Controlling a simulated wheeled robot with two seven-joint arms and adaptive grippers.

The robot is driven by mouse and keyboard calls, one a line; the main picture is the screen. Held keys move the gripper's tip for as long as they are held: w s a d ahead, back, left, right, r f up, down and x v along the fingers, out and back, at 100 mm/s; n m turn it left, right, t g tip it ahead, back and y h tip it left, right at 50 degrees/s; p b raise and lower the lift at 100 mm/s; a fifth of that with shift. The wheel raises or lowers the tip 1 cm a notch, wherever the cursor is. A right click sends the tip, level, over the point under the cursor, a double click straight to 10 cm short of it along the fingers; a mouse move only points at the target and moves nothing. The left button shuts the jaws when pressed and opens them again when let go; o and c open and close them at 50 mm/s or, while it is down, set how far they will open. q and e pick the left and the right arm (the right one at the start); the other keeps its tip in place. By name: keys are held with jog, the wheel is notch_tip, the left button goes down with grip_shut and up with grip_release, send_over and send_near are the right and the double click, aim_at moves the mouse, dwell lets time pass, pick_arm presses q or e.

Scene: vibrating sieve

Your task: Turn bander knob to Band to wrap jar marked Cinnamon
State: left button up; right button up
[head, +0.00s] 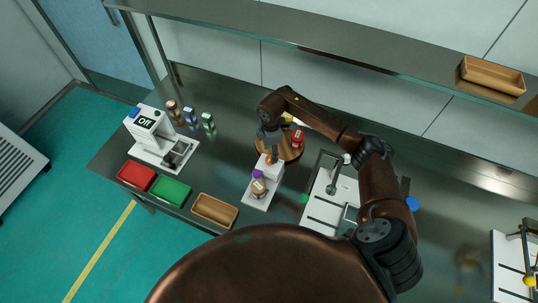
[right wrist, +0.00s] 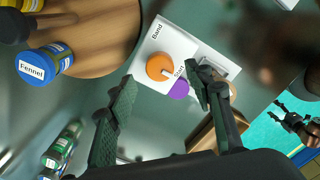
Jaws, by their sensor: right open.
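The white bander (head: 251,199) stands on the steel counter in the head view. Its orange knob (right wrist: 160,67) shows in the right wrist view, with the word Band on one side and a second word, probably Start, on the other. The knob's pale mark points toward that second word. A jar with a purple lid (head: 258,174) stands on the bander; its label is not legible. The lid also shows partly in the right wrist view (right wrist: 179,90). My right gripper (right wrist: 162,88) is open and empty, fingers spread over the knob area, not visibly touching it.
A round wooden board (head: 289,150) with jars, one marked Fennel (right wrist: 45,63), is close behind the bander. A machine reading Off (head: 147,122), small jars (head: 190,115), red (head: 136,174) and green (head: 170,190) trays are left.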

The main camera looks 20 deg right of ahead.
aim_at(270, 158)
notch_tip(270, 158, down, 4)
jog(key=shift+w+a+f, duration=0.1)
jog(key=shift+w, duration=0.05)
jog(key=shift+f, duration=0.4)
jog(key=c, duration=1.1)
pick_arm(q)
jog(key=shift+s+r, duration=0.15)
jog(key=shift+s, duration=0.45)
pick_arm(e)
jog(key=shift+c, duration=0.2)
